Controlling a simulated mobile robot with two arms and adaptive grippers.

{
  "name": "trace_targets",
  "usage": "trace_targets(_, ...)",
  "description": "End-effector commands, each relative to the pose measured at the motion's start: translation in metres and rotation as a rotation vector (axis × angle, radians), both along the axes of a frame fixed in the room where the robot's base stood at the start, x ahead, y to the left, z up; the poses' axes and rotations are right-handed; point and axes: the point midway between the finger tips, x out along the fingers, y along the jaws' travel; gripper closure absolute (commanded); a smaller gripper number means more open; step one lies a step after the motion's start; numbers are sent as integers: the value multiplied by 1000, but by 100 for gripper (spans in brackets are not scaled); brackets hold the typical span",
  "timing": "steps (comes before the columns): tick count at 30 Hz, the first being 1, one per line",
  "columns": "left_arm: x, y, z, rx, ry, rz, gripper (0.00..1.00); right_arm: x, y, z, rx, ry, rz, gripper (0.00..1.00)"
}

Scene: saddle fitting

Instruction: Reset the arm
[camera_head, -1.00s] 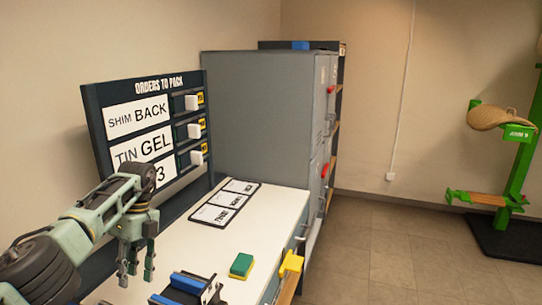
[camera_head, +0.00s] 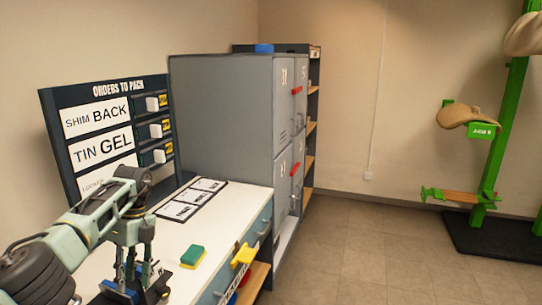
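My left arm comes in from the lower left over the white table (camera_head: 210,220). My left gripper (camera_head: 136,280) points down, its fingers apart, in front of a dark blue and black object (camera_head: 155,292) on the table. From here I cannot tell whether the fingers touch that object; I see nothing held between them. My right gripper is out of view.
A green and yellow sponge (camera_head: 193,257) lies on the table, with a card sheet (camera_head: 190,200) behind it. The orders board (camera_head: 105,92) stands at the left. Grey lockers (camera_head: 225,120) stand behind the table. Open floor (camera_head: 365,245) lies right, before a green saddle stand (camera_head: 497,150).

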Motion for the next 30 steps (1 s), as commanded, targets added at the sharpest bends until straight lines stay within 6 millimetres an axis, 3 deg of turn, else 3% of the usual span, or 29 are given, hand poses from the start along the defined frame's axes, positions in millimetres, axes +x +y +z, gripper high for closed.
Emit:
trace_targets(11,4,-53,-61,-210,-33,-90,68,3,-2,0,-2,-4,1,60)
trace_targets(17,3,-106,-110,-413,-79,-139,68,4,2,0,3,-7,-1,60)
trace_targets(20,0,-145,-143,-560,-121,-149,68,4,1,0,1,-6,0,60)
trace_targets(23,-8,-201,-183,-770,-200,-122,68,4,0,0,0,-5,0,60)
trace_targets(24,-11,-226,-201,-869,-248,-87,68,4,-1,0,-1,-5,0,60)
trace_targets(27,-15,-274,-236,-1077,-400,70,68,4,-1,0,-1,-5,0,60)
trace_targets(30,-18,-292,-274,-1179,-555,304,68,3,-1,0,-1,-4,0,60)
